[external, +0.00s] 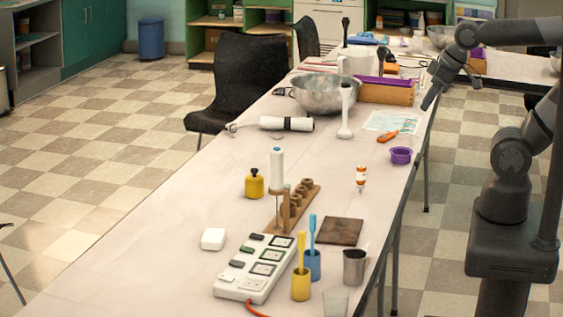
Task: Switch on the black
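A white power strip (240,288) lies near the front of the long table, with an orange cord at its near end. It has several sockets and a row of small rocker switches along its left side. A black switch (257,237) is at the far end of the row; another dark switch (237,264) is nearer, with a green one (247,249) between. I cannot tell whether the switches are on or off. My gripper (430,103) hangs at the table's right side, far from the strip. Its fingers are too small to read.
Yellow and blue cups (301,287) with brushes and a metal cup (354,268) stand right of the strip. A wooden rack (293,208) with a white bottle (277,172) is behind it. A white block (213,239) lies left. A metal bowl (326,95) is farther back.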

